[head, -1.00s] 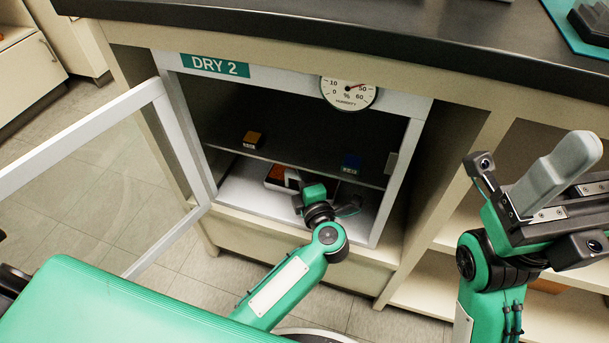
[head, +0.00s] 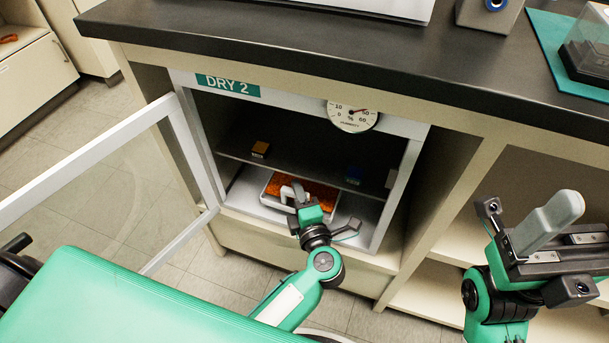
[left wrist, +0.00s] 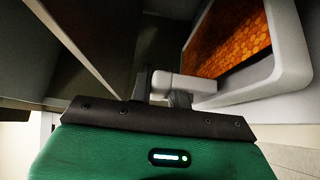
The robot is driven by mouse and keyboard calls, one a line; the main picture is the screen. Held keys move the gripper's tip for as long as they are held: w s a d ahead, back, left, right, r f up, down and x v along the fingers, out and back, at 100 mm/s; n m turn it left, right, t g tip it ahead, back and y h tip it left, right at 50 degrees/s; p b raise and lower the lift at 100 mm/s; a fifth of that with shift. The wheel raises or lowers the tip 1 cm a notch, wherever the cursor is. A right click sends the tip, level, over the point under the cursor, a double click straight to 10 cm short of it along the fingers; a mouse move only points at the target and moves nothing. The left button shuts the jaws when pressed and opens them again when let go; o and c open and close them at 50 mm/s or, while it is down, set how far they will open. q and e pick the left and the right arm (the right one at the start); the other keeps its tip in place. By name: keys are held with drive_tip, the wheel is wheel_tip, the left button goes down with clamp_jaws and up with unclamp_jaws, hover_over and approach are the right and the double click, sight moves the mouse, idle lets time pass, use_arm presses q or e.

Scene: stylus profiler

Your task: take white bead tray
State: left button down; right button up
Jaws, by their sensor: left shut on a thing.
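The white bead tray (head: 271,203) holds orange beads (head: 318,198) and sits low in the open dry cabinet, below the shelf. Its white handle faces my left gripper. My left gripper (head: 297,193) is at the tray's front, shut on the handle. In the left wrist view the tray's pale rim (left wrist: 293,60) and the handle (left wrist: 192,83) show, with the handle between the dark fingers (left wrist: 163,86). My right gripper (head: 540,235) is raised at the right, away from the tray, with a grey paddle-like piece on it; its jaw state is unclear.
The cabinet's glass door (head: 95,185) stands open to the left. The dark countertop (head: 300,65) overhangs the cabinet. A humidity dial (head: 352,116) is at the top right of its frame.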

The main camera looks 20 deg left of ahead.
use_arm(q)
drive_tip(key=s+p, duration=0.2)
drive_tip(key=s, duration=1)
drive_tip(key=shift+a+p, duration=0.25)
drive_tip(key=shift+p, duration=0.05)
drive_tip(key=c, duration=2)
unclamp_jaws()
clamp_jaws()
